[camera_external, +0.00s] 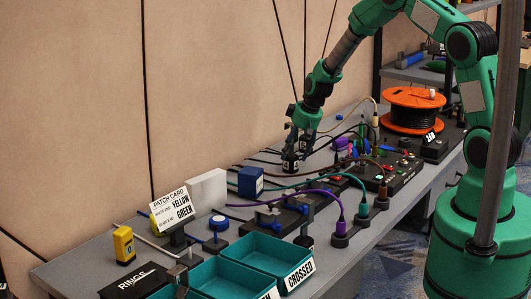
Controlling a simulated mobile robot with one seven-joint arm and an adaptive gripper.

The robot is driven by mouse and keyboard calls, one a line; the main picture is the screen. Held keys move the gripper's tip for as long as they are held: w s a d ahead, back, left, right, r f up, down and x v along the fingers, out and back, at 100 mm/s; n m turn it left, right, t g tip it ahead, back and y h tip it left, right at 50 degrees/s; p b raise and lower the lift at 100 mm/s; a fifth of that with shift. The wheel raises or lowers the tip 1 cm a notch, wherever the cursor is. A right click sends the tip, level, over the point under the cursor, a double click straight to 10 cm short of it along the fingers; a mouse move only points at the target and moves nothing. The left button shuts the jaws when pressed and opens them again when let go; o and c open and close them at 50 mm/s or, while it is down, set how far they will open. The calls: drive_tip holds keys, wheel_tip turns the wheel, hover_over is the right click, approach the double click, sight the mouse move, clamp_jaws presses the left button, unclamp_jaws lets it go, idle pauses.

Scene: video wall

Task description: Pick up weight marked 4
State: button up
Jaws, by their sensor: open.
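My gripper (294,152) points down over the back part of the grey bench, near the middle of the view. Its fingers are apart. A small dark block (290,163) with a white marking sits right at the fingertips. The marking is too small to read, so I cannot tell whether it is the weight marked 4. I cannot tell whether the fingers touch the block. The fingers partly cover what stands around it.
A blue box (250,182) and a white block (206,190) stand left of my gripper. Teal trays (262,256) are at the front. A black panel with cables (392,172) and an orange reel (411,110) stand to the right. Cables arch across the bench close by.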

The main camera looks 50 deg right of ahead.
drive_tip(key=shift+w+f, duration=0.2)
drive_tip(key=shift+f, duration=0.15)
idle(0.3)
clamp_jaws()
drive_tip(key=shift+r, duration=0.15)
